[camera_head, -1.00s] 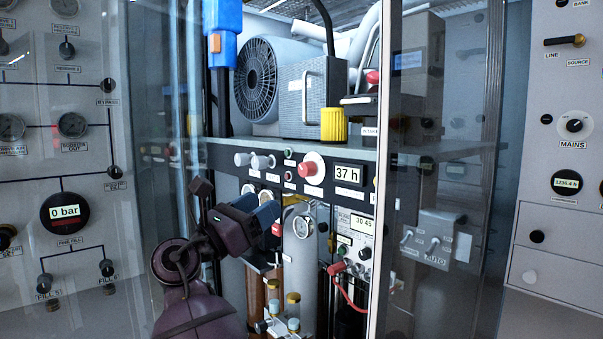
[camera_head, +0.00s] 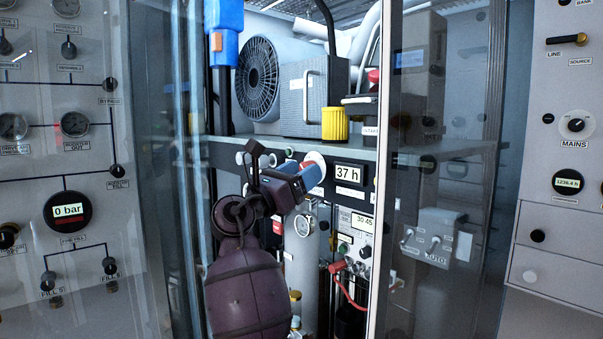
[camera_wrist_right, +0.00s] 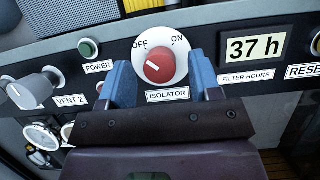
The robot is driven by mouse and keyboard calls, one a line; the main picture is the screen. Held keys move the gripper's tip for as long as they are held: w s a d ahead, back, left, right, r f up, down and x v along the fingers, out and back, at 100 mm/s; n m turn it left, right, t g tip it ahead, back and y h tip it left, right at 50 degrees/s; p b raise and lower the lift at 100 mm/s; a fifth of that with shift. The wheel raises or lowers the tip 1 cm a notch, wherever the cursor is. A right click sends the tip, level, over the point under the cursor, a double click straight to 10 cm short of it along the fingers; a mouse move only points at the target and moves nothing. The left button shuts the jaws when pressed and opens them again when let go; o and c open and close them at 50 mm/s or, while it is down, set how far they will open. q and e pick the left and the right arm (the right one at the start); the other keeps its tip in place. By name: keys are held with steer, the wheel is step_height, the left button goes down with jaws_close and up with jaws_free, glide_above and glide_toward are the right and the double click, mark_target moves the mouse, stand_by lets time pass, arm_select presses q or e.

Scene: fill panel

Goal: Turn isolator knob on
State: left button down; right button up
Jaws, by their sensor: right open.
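The red isolator knob (camera_wrist_right: 158,69) sits on a round white dial marked OFF and ON, above an ISOLATOR label, in the right wrist view. Its white mark points up and left, toward OFF. My right gripper (camera_wrist_right: 161,64) is open. Its two blue fingers stand left and right of the dial in that view, and no contact with the knob can be seen. In the head view my right gripper (camera_head: 303,173) is in front of the panel and hides the red knob; part of the white dial (camera_head: 317,159) shows above the fingers. My left gripper is not in view.
A green POWER button (camera_wrist_right: 88,47) and grey VENT 2 knob (camera_wrist_right: 33,89) are left of the dial. The 37 h display (camera_wrist_right: 255,46) is right of it. A shelf edge (camera_head: 350,150) runs above the panel, and a glass door (camera_head: 425,190) stands at the right.

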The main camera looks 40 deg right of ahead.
steer(key=shift+d, duration=0.1)
steer(key=shift+c, duration=0.5)
steer(key=c, duration=0.8)
steer(key=shift+c, duration=0.2)
steer(key=shift+m, duration=0.3)
steer(key=shift+w+r+m+g+y+b, duration=0.2)
steer(key=shift+m+g+y, duration=0.85)
steer(key=shift+m, duration=2.6)
steer(key=shift+w+m+g+y+b, duration=0.1)
steer(key=shift+m+g+y+b, duration=0.5)
steer(key=shift+m+g, duration=2)
steer(key=shift+w+r+m+g+y+b, duration=0.15)
steer(key=shift+m+y, duration=0.8)
steer(key=shift+m, duration=3.8)
steer(key=shift+s, duration=0.15)
